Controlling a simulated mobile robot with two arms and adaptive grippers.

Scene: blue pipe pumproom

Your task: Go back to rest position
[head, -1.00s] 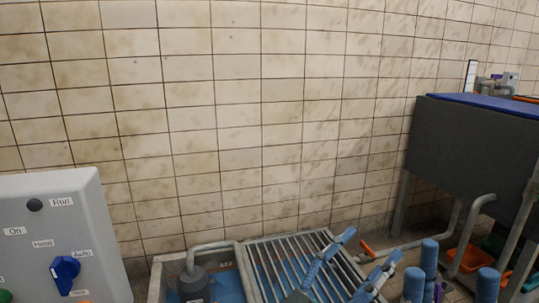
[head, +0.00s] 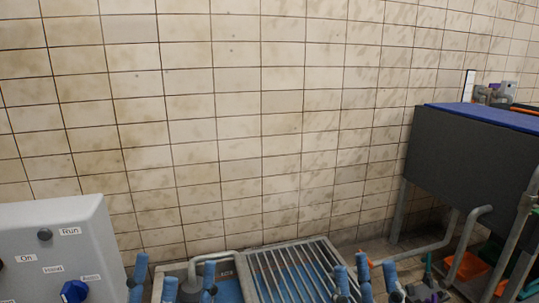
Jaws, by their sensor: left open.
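My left gripper (head: 172,279) is at the bottom edge of the head view, in front of the left end of the sump. Its blue-tipped fingers point up and stand apart, with nothing seen between them. My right gripper (head: 366,279) is at the bottom edge, right of the metal grating. Its blue-tipped fingers also point up. Their lower parts are cut off by the frame, so how far its jaws are spread is unclear. No held object shows in either gripper.
A grey control box (head: 62,235) with a blue knob (head: 74,291) stands at lower left. A metal grating (head: 292,270) lies over blue at bottom centre. A dark tank (head: 470,150) with a blue top and pipes stands at right. An orange bin (head: 467,265) is under it. Behind is a tiled wall (head: 250,120).

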